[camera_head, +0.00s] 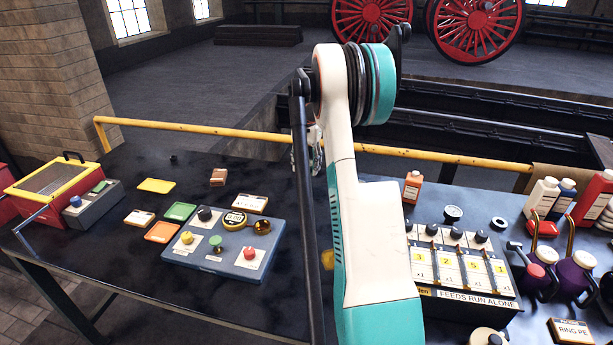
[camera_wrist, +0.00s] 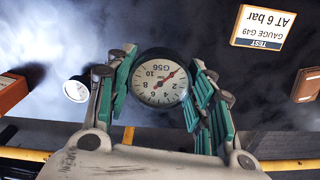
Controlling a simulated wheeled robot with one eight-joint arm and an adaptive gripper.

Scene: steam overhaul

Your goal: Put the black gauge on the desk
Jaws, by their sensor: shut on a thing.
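In the wrist view my gripper (camera_wrist: 163,66) is shut on a round black gauge (camera_wrist: 160,82). Its white face is marked G56 and has a red needle. The green fingers press it from both sides, and the dark tabletop shows behind it. In the head view my arm hides the held gauge and nearly all of the gripper. The dark desk (camera_head: 120,215) stretches across the head view. A second round gauge with a dark rim (camera_head: 452,213) rests on the desk right of my arm.
A blue-grey panel (camera_head: 205,262) with knobs and a yellow gauge stands left of my arm. A numbered feeder box (camera_head: 460,300) and several bottles (camera_head: 543,195) crowd the right. A yellow rail (camera_head: 220,130) runs along the far edge. A test card (camera_wrist: 262,27) shows in the wrist view.

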